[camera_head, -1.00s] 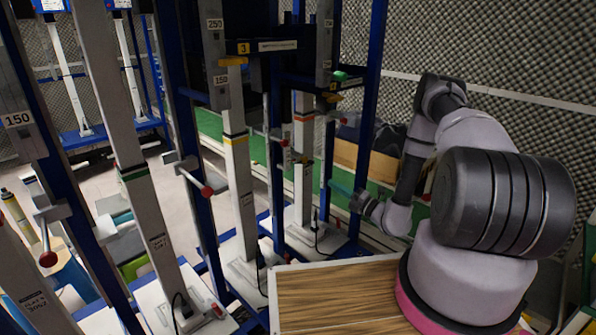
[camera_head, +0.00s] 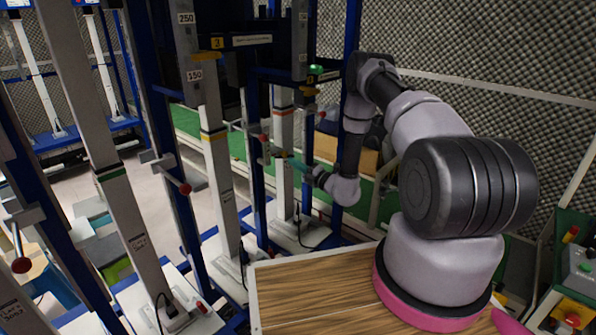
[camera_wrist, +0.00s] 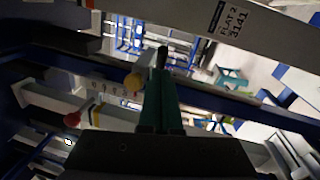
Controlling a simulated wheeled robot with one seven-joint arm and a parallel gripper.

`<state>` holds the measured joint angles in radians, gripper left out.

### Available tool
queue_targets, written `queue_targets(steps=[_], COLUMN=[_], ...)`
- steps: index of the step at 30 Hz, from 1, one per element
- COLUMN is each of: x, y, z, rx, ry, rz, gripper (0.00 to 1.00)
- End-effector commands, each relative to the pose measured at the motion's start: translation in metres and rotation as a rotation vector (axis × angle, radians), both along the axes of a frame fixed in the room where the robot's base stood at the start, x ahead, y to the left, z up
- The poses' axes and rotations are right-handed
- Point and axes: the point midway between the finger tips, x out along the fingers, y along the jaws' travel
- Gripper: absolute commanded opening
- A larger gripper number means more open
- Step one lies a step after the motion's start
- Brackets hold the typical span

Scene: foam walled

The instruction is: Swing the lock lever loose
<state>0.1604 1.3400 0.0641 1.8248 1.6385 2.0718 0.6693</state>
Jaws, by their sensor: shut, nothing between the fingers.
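Several lock levers with red knobs stick out from the upright columns. One lever's red knob (camera_head: 263,137) is in the middle of the head view, just left of and above my gripper (camera_head: 285,156). Another red knob (camera_head: 185,188) is farther left and nearer. In the wrist view, my gripper (camera_wrist: 161,62) has its teal fingers shut and empty. A yellow ball (camera_wrist: 133,82) appears close beside the fingers on the left, and a red knob (camera_wrist: 72,119) lies farther left. I cannot tell whether the fingers touch a lever. Which lever the task means is unclear.
Blue frames and grey columns (camera_head: 215,170) stand close together on the left and around my gripper. A wood-topped surface (camera_head: 310,295) lies in front of my base. Foam walls (camera_head: 480,60) close the back.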

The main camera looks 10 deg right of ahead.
Motion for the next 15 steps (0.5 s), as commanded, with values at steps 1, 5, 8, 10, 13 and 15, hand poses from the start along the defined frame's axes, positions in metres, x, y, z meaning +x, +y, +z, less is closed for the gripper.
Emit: queue_targets(steps=[1,5,8,10,13,15], x=[0.0028,0.0058,0.0058,0.0058,0.006,0.0083], y=[-0.0004,-0.0009,-0.0011,-0.0012,-0.0015,-0.0035], z=[0.0008,0.0014,0.0013,0.0013,0.0012,0.0016], rx=[-0.002,0.0,0.0,0.0,0.0,0.001], ry=[-0.001,0.0,0.0,0.0,0.0,-0.003], rz=[0.0,0.0,-0.001,-0.001,0.001,0.022], gripper=[0.0,0.0,0.0,0.0,0.0,0.0])
